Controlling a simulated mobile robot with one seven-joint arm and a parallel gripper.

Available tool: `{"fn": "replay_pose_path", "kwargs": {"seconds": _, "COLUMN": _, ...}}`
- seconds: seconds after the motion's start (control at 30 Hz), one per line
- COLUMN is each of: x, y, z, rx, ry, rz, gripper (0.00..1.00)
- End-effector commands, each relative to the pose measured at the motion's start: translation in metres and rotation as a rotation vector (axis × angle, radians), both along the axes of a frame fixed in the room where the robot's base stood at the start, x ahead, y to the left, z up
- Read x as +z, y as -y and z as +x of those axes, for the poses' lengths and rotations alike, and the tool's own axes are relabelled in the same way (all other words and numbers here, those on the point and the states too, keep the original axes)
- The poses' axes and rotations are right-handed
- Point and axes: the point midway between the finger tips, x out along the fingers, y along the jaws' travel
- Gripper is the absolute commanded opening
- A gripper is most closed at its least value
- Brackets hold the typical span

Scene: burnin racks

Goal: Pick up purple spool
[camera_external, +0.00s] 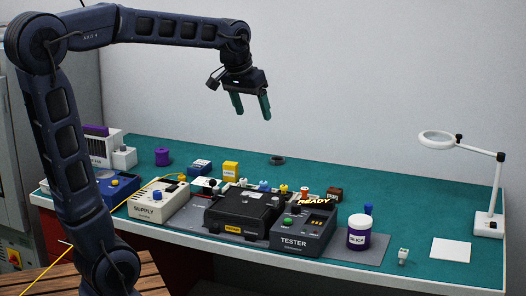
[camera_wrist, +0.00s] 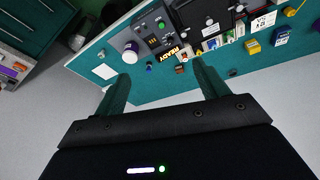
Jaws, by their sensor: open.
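The purple spool (camera_external: 162,157) stands on the green bench top at the back left, just right of a white device. I cannot make it out in the wrist view. My gripper (camera_external: 252,108) hangs in the air high above the rear of the bench, well to the right of the spool, with its fingers apart and nothing between them. In the wrist view the two green fingers of my gripper (camera_wrist: 160,88) are spread over the bench edge and wall.
A black case (camera_external: 248,212), a supply box (camera_external: 158,202), a tester (camera_external: 303,230) and a silica jar (camera_external: 359,232) stand along the front. A blue box (camera_external: 200,167) and a yellow box (camera_external: 231,170) are right of the spool. A magnifier lamp (camera_external: 488,222) stands far right.

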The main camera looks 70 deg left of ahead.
Motion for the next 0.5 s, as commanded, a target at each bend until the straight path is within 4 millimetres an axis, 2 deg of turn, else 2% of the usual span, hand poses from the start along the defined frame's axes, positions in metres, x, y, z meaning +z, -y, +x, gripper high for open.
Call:
{"fn": "replay_pose_path", "kwargs": {"seconds": 0.03, "x": 0.001, "y": -0.018, "z": 0.013, "rx": 0.034, "ry": -0.006, "rz": -0.005, "gripper": 0.73}}
{"fn": "replay_pose_path", "kwargs": {"seconds": 0.2, "x": 0.003, "y": -0.075, "z": 0.047, "rx": 0.137, "ry": -0.018, "rz": -0.018, "gripper": 0.73}}
{"fn": "replay_pose_path", "kwargs": {"seconds": 0.37, "x": 0.0, "y": -0.133, "z": 0.074, "rx": 0.235, "ry": -0.03, "rz": -0.031, "gripper": 0.73}}
{"fn": "replay_pose_path", "kwargs": {"seconds": 0.5, "x": -0.007, "y": -0.188, "z": 0.093, "rx": 0.32, "ry": -0.04, "rz": -0.041, "gripper": 0.73}}
